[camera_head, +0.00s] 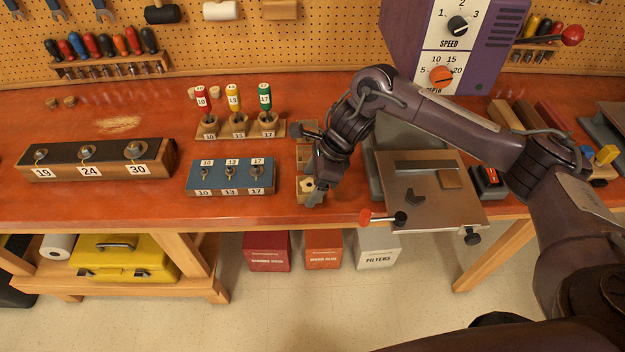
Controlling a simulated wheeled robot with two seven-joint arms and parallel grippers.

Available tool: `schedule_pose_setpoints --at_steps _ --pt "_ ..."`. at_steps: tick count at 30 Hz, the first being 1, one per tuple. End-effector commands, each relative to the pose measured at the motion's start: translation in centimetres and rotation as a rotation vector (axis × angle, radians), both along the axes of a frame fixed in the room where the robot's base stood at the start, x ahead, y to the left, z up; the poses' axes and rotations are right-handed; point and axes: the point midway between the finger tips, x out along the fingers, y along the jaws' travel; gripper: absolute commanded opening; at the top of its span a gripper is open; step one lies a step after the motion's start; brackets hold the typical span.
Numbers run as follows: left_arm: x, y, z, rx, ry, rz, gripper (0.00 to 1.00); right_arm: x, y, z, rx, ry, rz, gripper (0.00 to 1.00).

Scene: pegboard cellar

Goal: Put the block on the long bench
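The long bench (75,205) has a red-orange top and runs across the whole view below the pegboard. My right gripper (313,192) points down near the bench's front edge, left of the drill press. Small wooden pieces (305,154) show beside and behind it, and a light wooden piece (306,186) with a dark spot is right at its fingertips. I cannot tell which piece is the block, whether the fingers are closed on it, or whether it touches the bench. My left gripper is not in view.
A blue socket block (229,190) and a dark-topped rack (100,174) stand left of my gripper. A screwdriver stand (240,130) is behind. The purple drill press (400,50) and its grey table (430,205) stand right. The bench's front left is clear.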

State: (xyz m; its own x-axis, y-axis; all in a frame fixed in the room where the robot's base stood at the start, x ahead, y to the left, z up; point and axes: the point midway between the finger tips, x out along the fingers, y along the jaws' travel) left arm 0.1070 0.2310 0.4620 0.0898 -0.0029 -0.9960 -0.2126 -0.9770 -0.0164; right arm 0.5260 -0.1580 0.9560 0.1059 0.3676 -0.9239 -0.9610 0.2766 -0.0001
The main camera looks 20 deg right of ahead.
Motion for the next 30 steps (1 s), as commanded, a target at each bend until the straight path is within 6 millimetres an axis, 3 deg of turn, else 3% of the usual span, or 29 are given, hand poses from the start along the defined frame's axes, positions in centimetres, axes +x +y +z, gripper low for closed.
schedule_pose_setpoints --at_steps 8,11,17,21,30 --pt "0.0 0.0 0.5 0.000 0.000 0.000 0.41 0.0 0.0 0.4 0.000 0.000 0.000 0.74" --pt "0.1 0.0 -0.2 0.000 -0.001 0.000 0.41 0.0 -0.4 1.1 -0.001 -0.004 0.000 0.74" --pt "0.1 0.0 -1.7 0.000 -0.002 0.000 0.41 -0.4 -2.0 5.0 -0.001 -0.008 0.000 0.74" --pt "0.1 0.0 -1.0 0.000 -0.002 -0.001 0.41 -0.7 -3.1 8.1 -0.003 -0.008 -0.001 0.74" --pt "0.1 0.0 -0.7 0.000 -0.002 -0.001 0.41 -1.2 -4.3 11.1 0.000 -0.001 0.000 0.74"
